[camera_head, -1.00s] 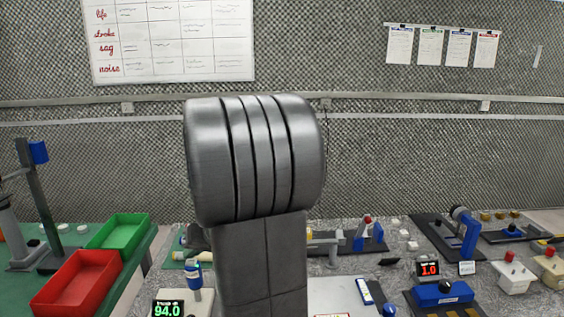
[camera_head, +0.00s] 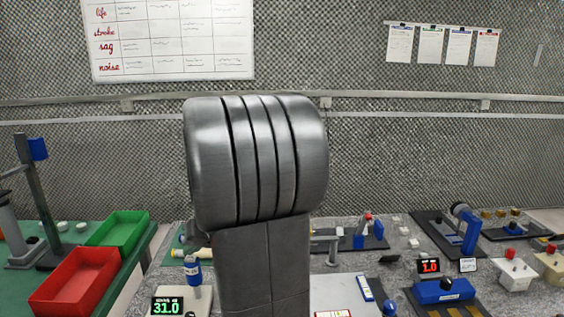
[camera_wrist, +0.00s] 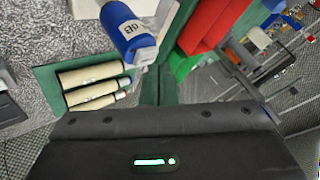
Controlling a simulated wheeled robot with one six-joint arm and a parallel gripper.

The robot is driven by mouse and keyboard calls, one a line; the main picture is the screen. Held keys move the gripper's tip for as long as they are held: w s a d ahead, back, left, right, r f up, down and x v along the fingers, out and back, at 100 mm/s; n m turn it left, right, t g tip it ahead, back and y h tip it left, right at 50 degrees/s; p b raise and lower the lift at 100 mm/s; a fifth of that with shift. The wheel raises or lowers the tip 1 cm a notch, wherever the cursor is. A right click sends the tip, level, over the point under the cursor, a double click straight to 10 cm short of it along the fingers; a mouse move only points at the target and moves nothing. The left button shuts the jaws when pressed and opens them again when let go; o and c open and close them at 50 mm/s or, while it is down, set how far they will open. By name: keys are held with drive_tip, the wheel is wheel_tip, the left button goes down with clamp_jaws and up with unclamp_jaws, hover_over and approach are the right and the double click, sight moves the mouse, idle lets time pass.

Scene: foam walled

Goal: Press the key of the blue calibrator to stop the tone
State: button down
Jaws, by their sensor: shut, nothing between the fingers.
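The blue calibrator (camera_wrist: 118,22), a blue cylinder with a white dB label, shows at the top of the wrist view. In the head view the calibrator (camera_head: 193,271) stands upright on a pale base, left of my arm. A readout (camera_head: 167,306) in front of it shows 31.0 in green. My arm hides the gripper in the head view. I cannot make out the key.
Cream cylinders (camera_wrist: 90,75) lie on a green mat close to the calibrator. Red (camera_head: 76,281) and green (camera_head: 119,229) trays are on the left bench. On the right stand a blue device (camera_head: 443,290), a red 1.0 readout (camera_head: 429,266) and white switch boxes (camera_head: 514,276).

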sight(194, 259)
drive_tip(key=shift+r+p, duration=1.7)
drive_tip(key=shift+r, duration=1.4)
